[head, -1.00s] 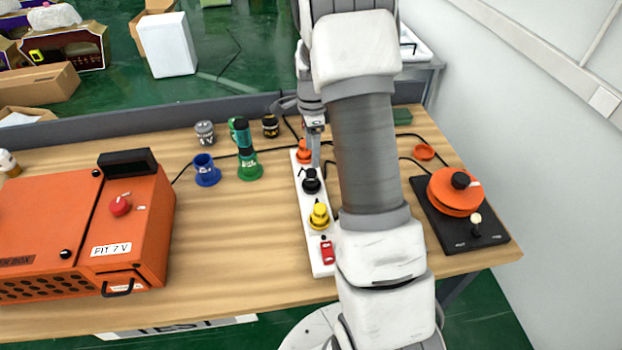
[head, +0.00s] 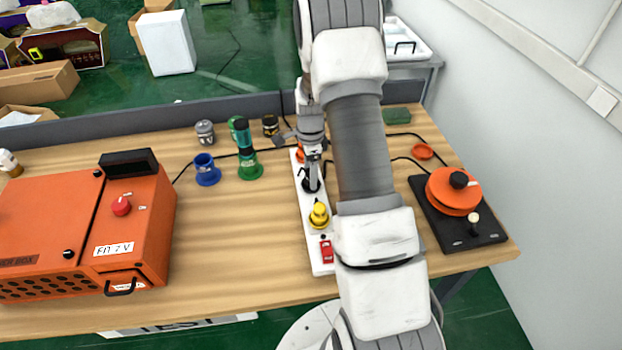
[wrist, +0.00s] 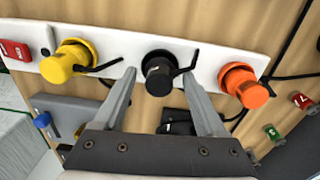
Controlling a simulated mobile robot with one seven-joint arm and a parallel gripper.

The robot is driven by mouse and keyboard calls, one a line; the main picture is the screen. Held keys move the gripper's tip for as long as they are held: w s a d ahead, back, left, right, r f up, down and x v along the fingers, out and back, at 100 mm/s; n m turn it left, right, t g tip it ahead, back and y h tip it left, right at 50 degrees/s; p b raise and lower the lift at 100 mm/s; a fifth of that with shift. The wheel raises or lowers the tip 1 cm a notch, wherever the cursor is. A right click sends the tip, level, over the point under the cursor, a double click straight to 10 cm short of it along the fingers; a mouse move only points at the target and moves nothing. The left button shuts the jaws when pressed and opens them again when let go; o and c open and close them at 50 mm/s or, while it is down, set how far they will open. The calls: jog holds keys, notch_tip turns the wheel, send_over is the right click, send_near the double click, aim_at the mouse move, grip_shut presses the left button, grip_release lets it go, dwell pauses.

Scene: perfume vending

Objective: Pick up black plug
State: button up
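The black plug (wrist: 158,74) sits on a white power strip (wrist: 118,46), between a yellow plug (wrist: 68,62) and an orange plug (wrist: 245,84) in the wrist view. My gripper (wrist: 160,84) is open, with one finger on each side of the black plug. I see no finger clearly touching it. In the head view my gripper (head: 313,176) is over the black plug and mostly hides it. The yellow plug (head: 319,214) stands in front of it on the strip, and the orange plug is partly hidden behind my gripper.
A red switch (head: 327,252) is at the strip's near end. Blue (head: 207,172) and green (head: 248,166) holders stand to the left. An orange box (head: 85,235) fills the table's left, and an orange reel (head: 455,192) on a black base is at right. Cables run across the table.

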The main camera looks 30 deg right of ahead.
grip_shut()
dwell(0.3)
jog(key=shift+r, duration=0.45)
jog(key=r, duration=0.3)
jog(key=shift+s+d+r+b, duration=0.15)
jog(key=shift+d+r+b, duration=0.15)
jog(key=shift+b, duration=0.1)
jog(key=s+d+r+b, duration=0.1)
jog(key=s+d+r, duration=0.5)
jog(key=s+d, duration=0.1)
jog(key=shift+s+d+r, duration=0.2)
jog(key=shift+s+r, duration=0.1)
jog(key=shift+s, duration=0.3)
